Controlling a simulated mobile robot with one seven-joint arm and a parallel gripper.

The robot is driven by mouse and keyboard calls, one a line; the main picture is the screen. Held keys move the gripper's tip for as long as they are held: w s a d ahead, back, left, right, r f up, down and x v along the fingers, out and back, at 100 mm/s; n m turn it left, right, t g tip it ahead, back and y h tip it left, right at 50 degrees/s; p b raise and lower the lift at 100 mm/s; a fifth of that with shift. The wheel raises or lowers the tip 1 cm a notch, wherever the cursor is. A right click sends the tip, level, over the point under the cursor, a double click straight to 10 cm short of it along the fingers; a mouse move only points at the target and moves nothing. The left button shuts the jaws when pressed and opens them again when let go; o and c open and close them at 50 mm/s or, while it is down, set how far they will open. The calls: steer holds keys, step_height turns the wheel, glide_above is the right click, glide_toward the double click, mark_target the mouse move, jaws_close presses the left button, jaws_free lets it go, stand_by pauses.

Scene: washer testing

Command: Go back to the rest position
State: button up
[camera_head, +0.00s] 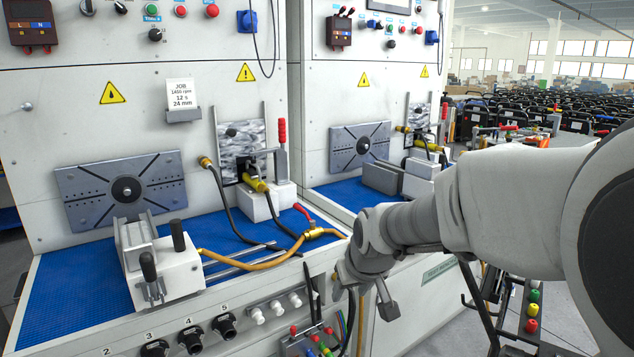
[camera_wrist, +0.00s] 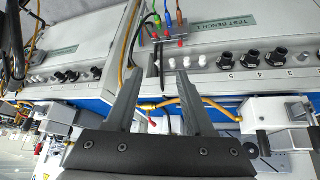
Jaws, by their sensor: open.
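My gripper (camera_wrist: 158,76) is open in the wrist view, with its two dark grey fingers apart and nothing between them. Beyond the fingertips are the front edge and control panel of the test bench (camera_wrist: 237,52), which appears upside down there. In the head view my arm reaches in from the right edge, and its wrist is in front of the bench (camera_head: 60,268) near the front edge. The fingers cannot be made out clearly in the head view.
On the bench's blue mat (camera_head: 75,300) stand a grey clamp block (camera_head: 165,270) and a vise with a red handle (camera_head: 281,130). A yellow hose (camera_head: 255,264) crosses the front. A cable rack (camera_head: 312,340) hangs below the edge. Floor (camera_head: 425,335) shows under my arm.

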steer(key=s+d+r+m+h+p, duration=0.1)
steer(key=s+d+r+m, duration=0.2)
steer(key=s, duration=0.9)
steer(key=s+d+r, duration=0.4)
steer(key=s+d, duration=0.1)
steer(key=s, duration=0.7)
step_height(320, 180, up, 12)
steer(key=p, duration=1.1)
steer(key=shift+a+f+p, duration=0.2)
steer(key=shift+p, duration=0.15)
steer(key=shift+a, duration=0.15)
